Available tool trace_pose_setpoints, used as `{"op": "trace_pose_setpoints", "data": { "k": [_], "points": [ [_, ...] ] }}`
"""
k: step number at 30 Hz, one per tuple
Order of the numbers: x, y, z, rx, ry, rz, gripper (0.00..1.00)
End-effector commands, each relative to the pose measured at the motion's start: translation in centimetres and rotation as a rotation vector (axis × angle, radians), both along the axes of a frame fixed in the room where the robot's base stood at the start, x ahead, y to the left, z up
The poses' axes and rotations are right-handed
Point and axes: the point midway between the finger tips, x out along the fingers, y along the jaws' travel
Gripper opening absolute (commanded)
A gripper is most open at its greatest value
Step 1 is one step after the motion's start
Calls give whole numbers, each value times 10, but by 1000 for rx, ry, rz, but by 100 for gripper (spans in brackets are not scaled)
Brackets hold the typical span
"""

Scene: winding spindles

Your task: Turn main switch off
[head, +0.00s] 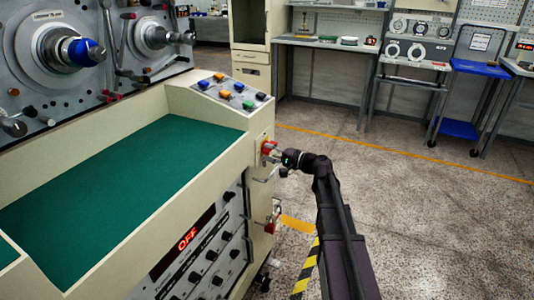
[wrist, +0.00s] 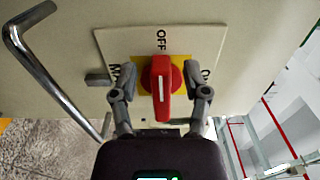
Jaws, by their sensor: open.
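The main switch is a red rotary knob (wrist: 161,80) with a white line on a yellow and pale plate (wrist: 112,45). In the wrist view its handle and line stand upright, in line with the OFF label above; a partly hidden label lies at each side. In the head view the switch (head: 267,147) is on the end face of the cream machine, below the button panel. My gripper (wrist: 159,84) is open, with one finger on each side of the knob and a small gap visible at both. It also shows at the switch in the head view (head: 278,157).
A bent metal handle (wrist: 48,75) is left of the switch in the wrist view. A red display (head: 187,239) on the machine's front reads OFF. The floor to the right is open.

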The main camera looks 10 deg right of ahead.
Motion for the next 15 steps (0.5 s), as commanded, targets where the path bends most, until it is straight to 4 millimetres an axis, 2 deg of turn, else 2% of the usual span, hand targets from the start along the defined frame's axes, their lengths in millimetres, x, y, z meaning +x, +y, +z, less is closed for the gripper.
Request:
{"op": "trace_pose_setpoints", "data": {
  "k": [15],
  "points": [
    [-43, -58, 0, 0, 0, -2, 60]
  ]
}}
